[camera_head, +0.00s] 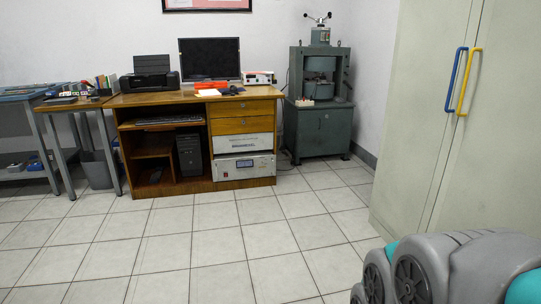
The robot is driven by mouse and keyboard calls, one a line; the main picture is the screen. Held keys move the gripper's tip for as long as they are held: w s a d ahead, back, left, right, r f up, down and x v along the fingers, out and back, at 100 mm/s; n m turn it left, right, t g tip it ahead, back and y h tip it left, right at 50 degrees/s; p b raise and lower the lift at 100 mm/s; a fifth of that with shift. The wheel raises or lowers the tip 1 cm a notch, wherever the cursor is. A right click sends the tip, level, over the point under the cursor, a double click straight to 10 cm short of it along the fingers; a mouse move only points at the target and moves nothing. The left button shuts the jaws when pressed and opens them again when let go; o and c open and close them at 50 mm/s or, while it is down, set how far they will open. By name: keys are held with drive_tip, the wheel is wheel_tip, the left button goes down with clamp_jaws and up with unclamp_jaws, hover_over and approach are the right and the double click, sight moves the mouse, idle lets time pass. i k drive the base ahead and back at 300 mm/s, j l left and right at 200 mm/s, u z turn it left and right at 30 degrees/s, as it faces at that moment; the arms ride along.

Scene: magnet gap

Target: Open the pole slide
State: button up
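In the head camera view, a green-grey machine (320,85) stands against the back wall, right of the desk. It has a frame around a round middle part (320,66) and a handle with knobs (318,18) on top. It may hold the pole slide, but at this distance I cannot make out a slide or whether it is open. Part of my own arm (450,268) shows at the lower right, grey with teal bands. My gripper is outside the picture.
A wooden desk (130,155) with a monitor (209,60) and a printer (149,74) stands left of the machine. A tall cabinet (420,130) with blue and yellow handles closes off the right. The tiled floor (210,245) between is clear.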

sight(323, 82)
drive_tip(key=i, duration=4.35)
drive_tip(key=i+j+z, duration=0.15)
drive_tip(key=i+z, duration=0.15)
drive_tip(key=i, duration=0.4)
